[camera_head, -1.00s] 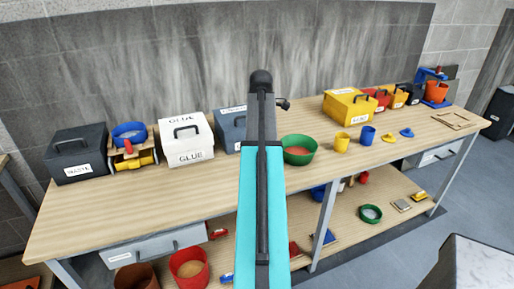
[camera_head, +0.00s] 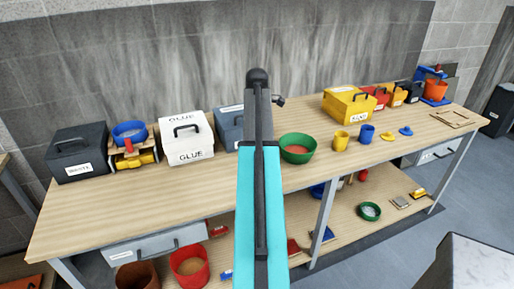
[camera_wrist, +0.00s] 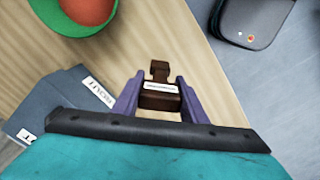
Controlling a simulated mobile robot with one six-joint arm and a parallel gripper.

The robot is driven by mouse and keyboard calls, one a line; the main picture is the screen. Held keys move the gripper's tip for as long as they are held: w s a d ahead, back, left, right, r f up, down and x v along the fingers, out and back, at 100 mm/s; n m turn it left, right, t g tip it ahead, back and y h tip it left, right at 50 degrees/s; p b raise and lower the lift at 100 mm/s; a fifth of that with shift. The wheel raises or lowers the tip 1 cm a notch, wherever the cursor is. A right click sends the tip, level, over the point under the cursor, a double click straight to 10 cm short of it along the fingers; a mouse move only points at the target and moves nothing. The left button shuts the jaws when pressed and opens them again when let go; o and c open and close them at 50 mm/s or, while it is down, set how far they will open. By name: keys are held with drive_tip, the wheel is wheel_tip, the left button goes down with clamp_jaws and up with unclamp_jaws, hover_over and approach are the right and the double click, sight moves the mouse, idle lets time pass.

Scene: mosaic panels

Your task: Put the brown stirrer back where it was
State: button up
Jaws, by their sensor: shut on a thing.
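In the wrist view the brown stirrer (camera_wrist: 160,97) sits between the two purple fingers of my gripper (camera_wrist: 160,103). My gripper is shut on it. A pale label shows on its wide end, and a narrower part points away from my wrist. The light wooden bench top (camera_wrist: 130,60) lies below it, and the bench edge passes close by on the right. In the head view my arm hides the gripper and the stirrer.
A green bowl (camera_head: 297,148) with orange contents stands right of my arm; a grey box (camera_head: 229,125) and a white glue box (camera_head: 186,136) stand left. Yellow (camera_head: 341,141) and blue (camera_head: 366,134) cups stand farther right. The bench front (camera_head: 150,207) is largely clear.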

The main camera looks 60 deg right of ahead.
drive_tip(key=shift+f+p, duration=0.55)
drive_tip(key=shift+f, duration=1.05)
drive_tip(key=shift+s+f, duration=0.1)
drive_tip(key=o, duration=1.1)
drive_tip(key=shift+c, duration=0.2)
drive_tip(key=shift+r+b, duration=1.4)
drive_tip(key=shift+r, duration=4.75)
